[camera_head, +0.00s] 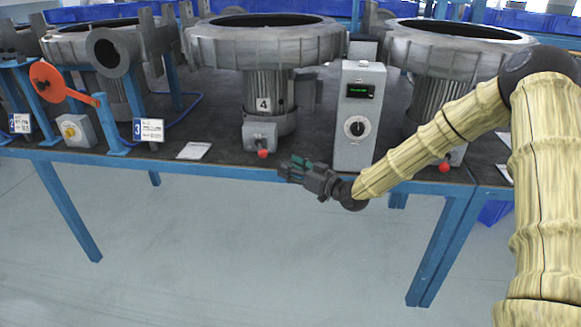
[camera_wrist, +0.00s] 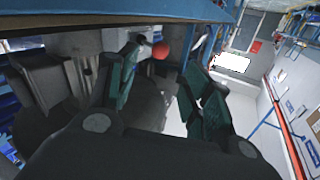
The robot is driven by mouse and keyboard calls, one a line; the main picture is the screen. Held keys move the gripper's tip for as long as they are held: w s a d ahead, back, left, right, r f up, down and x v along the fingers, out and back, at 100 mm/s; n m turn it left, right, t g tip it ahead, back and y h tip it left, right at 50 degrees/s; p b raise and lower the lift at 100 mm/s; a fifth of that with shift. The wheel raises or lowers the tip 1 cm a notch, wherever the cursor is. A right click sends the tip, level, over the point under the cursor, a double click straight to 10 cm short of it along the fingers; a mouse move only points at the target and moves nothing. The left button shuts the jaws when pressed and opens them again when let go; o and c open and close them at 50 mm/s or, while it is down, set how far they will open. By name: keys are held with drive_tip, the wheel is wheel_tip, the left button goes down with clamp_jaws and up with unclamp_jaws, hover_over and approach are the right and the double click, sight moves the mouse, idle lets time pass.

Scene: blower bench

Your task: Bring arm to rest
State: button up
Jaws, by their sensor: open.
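My gripper (camera_head: 293,170) is at the end of my arm, which comes in from the right in the head view. It is in front of the bench edge, below the blower marked 4 (camera_head: 268,90) and to the left of the grey control box (camera_head: 360,115). In the wrist view its two green-padded fingers (camera_wrist: 160,95) stand apart with nothing between them. A red knob (camera_wrist: 160,50) shows beyond the fingers there. In the head view a red knob (camera_head: 263,153) is on the small box under blower 4, just up and left of the fingers.
The dark bench (camera_head: 225,150) has a blue frame and legs. Another blower (camera_head: 455,50) stands on the right, behind my arm. An orange disc (camera_head: 47,82) on a blue stand and a sign marked 3 (camera_head: 149,130) are on the left. The floor (camera_head: 240,240) in front is clear.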

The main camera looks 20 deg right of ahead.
drive_tip(key=s+a+f+m+g+h, duration=0.1)
drive_tip(key=s+a+f, duration=0.15)
drive_tip(key=f, duration=0.35)
drive_tip(key=s+a+f+m+g+h, duration=0.1)
drive_tip(key=s+a+f+g, duration=0.15)
drive_tip(key=f, duration=0.25)
drive_tip(key=s+a+f+m+g+h, duration=0.1)
drive_tip(key=s+f+g+h, duration=0.15)
drive_tip(key=s+f, duration=0.95)
drive_tip(key=s+a+f+m+g+h, duration=0.15)
drive_tip(key=s+f+g, duration=0.25)
drive_tip(key=s+f, duration=0.85)
drive_tip(key=s+d+f+g+h, duration=0.1)
drive_tip(key=s+d+g+h, duration=0.15)
drive_tip(key=s, duration=0.95)
drive_tip(key=s+d+g+h, duration=0.2)
drive_tip(key=s+d+g, duration=0.1)
drive_tip(key=s, duration=1)
wheel_tip(320, 180, up, 13)
drive_tip(key=p, duration=1.3)
drive_tip(key=shift+w+m, duration=0.35)
drive_tip(key=shift+w, duration=0.05)
drive_tip(key=shift+f+t+y, duration=0.1)
drive_tip(key=shift+t+y, duration=0.15)
